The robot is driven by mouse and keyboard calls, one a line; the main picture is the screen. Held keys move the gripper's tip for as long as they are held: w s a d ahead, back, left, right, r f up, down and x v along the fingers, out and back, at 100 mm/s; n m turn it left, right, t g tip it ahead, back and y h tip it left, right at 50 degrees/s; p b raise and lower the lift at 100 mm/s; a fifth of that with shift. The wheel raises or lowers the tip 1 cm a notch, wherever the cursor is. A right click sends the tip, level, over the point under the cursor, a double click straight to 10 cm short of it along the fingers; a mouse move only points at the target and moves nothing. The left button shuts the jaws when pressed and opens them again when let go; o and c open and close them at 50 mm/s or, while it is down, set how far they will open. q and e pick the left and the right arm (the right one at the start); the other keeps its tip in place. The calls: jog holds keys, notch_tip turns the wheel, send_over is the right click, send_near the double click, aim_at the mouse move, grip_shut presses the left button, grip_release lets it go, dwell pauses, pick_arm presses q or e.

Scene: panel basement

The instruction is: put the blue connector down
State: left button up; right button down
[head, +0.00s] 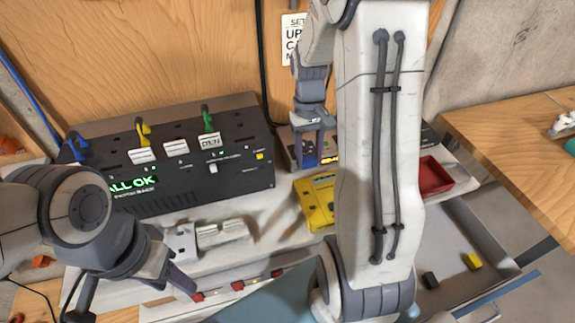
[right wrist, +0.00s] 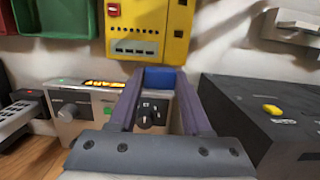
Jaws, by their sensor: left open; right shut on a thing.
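The blue connector (right wrist: 165,78) shows between the purple fingers of my right gripper (right wrist: 158,84) in the right wrist view. In the head view, blue (head: 309,161) shows at the fingers of the right gripper (head: 313,152), beyond my right arm. I cannot tell whether the connector touches the unit. My left gripper (head: 181,282) is open and empty at the lower left, near the bench's front.
A black box (head: 215,178) with a green "ALL OK" display carries blue, yellow and green plugs on top. A yellow case (head: 314,204) and a red bin (head: 435,176) are on the bench. An open drawer (head: 450,248) holds small black and yellow pieces. My right arm hides part of the bench.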

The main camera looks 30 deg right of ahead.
jog(key=w+a+f, duration=0.1)
jog(key=w, duration=0.1)
jog(key=w+a+f+p, duration=0.1)
jog(key=a+f, duration=0.1)
jog(key=shift+w, duration=0.4)
notch_tip(320, 180, down, 4)
jog(key=shift+f+p, duration=0.1)
jog(key=shift+p, duration=0.45)
jog(key=shift+c, duration=1.8)
grip_release()
